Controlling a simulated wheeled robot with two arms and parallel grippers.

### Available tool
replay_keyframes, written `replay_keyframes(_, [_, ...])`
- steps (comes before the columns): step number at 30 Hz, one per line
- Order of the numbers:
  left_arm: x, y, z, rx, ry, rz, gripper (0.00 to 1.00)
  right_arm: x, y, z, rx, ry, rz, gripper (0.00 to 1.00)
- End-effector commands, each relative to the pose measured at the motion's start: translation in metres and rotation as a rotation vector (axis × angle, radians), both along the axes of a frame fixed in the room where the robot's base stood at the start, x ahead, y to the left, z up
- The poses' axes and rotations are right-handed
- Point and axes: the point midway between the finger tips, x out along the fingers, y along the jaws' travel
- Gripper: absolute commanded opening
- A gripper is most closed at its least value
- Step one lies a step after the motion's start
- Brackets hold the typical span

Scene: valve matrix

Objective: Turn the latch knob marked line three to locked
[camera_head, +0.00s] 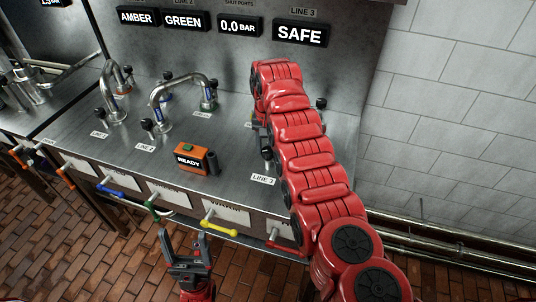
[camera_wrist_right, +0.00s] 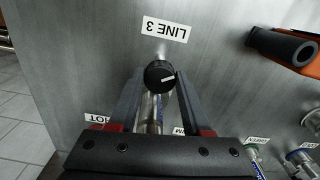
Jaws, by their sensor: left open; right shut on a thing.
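My left gripper (camera_head: 187,250) is open and empty, low in front of the bench.
A SAFE display (camera_head: 300,33) hangs under LINE 3 on the back panel. An orange READY box (camera_head: 190,158) stands left of my right arm. Bent pipes (camera_head: 186,82) stand further left. Coloured handles, including a yellow one (camera_head: 219,228), stick out along the front edge.

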Motion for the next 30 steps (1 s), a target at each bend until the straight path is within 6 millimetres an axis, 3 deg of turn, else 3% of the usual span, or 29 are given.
replay_keyframes(3, [0.0,0.0,-0.016,0.0,0.0,0.0,0.77,0.002,0.001,-0.003,0.003,-0.007,-0.107,0.0])
replay_keyframes(10, [0.0,0.0,-0.03,0.0,0.0,0.0,0.77,0.001,0.0,-0.002,0.002,-0.001,-0.308,0.0])
replay_keyframes(21, [0.0,0.0,-0.037,0.0,0.0,0.0,0.77,0.001,0.0,0.0,0.001,-0.002,-0.52,0.0])
replay_keyframes(30, [0.0,0.0,-0.039,0.0,0.0,0.0,0.77,0.001,0.0,0.0,0.0,-0.003,-0.578,0.0])
